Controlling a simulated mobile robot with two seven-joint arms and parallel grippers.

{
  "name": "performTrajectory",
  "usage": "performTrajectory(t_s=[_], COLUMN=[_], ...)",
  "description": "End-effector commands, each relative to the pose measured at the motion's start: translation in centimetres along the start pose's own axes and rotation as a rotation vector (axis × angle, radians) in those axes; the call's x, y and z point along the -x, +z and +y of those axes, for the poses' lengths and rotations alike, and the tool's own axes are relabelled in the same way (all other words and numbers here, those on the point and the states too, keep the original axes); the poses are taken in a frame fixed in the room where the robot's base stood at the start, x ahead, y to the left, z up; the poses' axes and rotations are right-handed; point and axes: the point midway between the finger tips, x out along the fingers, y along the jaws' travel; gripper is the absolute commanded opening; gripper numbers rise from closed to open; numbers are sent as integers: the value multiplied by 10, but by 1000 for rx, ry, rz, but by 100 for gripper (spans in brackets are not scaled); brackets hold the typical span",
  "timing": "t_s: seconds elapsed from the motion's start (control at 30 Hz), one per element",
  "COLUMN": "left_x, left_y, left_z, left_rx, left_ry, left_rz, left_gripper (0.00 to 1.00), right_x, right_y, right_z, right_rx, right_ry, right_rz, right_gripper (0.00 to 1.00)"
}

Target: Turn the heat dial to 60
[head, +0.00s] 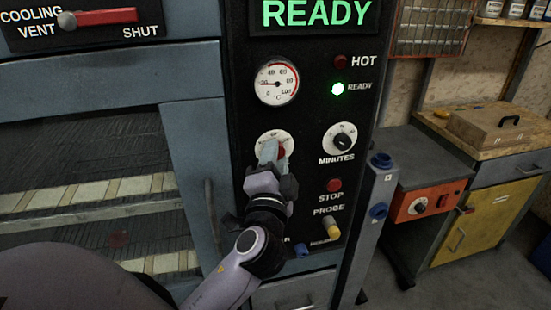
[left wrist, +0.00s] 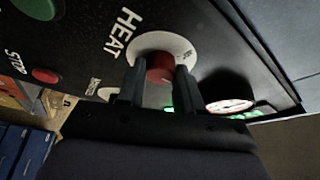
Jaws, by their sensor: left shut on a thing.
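The red heat dial (left wrist: 160,67) sits on a white scale disc (head: 286,138) on the black control panel. The word HEAT (left wrist: 122,35) is printed beside it in the left wrist view. My left gripper (head: 269,156) reaches up to the dial from below. Its two fingers stand either side of the dial in the left wrist view (left wrist: 160,80) and are shut on it. In the head view the gripper covers most of the dial and part of the scale. The dial's pointer and setting cannot be read. My right gripper is not in view.
A temperature gauge (head: 276,84) is above the dial. The MINUTES knob (head: 340,139), red STOP button (head: 333,185) and yellow PROBE plug (head: 331,228) are close by. The green ready lamp (head: 338,89) is lit. An oven door handle (head: 211,212) stands left of my arm.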

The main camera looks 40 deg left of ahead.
Motion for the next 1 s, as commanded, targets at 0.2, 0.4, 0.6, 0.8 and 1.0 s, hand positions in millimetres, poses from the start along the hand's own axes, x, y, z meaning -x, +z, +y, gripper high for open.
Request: performTrajectory(t_s=[0.2, 0.4, 0.6, 0.8, 1.0], left_x=[0, 0, 0, 0, 18], left_y=[0, 0, 0, 0, 1], left_z=[0, 0, 0, 0, 3], left_rx=[-11, -10, -10, -9, -7], left_ry=[5, 5, 4, 4, 6], left_rz=[-2, -2, -2, -1, 0], left_gripper=[5, 5, 61, 61, 61], right_x=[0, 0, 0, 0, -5], right_y=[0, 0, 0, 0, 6], right_z=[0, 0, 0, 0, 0], right_rx=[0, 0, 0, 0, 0], right_ry=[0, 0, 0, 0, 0], right_rz=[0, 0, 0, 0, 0], right_gripper=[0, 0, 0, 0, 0])
